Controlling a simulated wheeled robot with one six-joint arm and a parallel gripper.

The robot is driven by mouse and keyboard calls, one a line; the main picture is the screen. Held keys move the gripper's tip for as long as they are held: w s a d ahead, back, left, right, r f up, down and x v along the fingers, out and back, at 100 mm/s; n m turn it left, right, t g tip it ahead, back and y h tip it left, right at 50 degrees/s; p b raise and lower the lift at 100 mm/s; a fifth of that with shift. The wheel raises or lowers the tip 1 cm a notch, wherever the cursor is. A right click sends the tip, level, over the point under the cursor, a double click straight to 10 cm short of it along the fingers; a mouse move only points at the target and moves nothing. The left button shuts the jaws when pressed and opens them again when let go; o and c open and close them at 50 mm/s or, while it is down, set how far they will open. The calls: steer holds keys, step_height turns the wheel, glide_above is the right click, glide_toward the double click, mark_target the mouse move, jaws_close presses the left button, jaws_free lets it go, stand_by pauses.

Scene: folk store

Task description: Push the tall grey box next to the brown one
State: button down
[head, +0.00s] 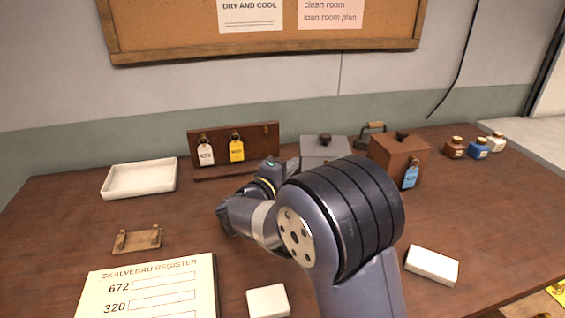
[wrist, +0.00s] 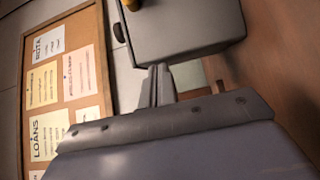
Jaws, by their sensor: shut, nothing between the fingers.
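The tall grey box (head: 323,146) stands upright on the table, with a dark knob on its lid. My arm hides its lower front in the head view. The brown box (head: 398,155), with a dark knob and a blue tag, stands to its right with a small gap between them. My gripper (head: 293,164) is at the left side of the grey box, fingers pointing right. In the wrist view the shut, empty fingers (wrist: 159,78) reach the near face of the grey box (wrist: 188,30); I cannot tell whether they touch.
A dark weight with a brown handle (head: 375,129) stands behind the gap. A key board (head: 262,143) with two tags is left of the grey box. A white tray (head: 140,180) stands farther left. Small bottles (head: 478,150) are at the right. A white block (head: 432,264) lies in front.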

steer(key=d+p, duration=0.1)
steer(key=d, duration=0.2)
steer(key=w+d+p, duration=0.1)
steer(key=d+p, duration=0.1)
steer(key=w+d+p, duration=0.1)
steer(key=d, duration=0.2)
steer(key=shift+d+r+p, duration=0.1)
steer(key=shift+d+p, duration=0.2)
steer(key=shift+d, duration=0.15)
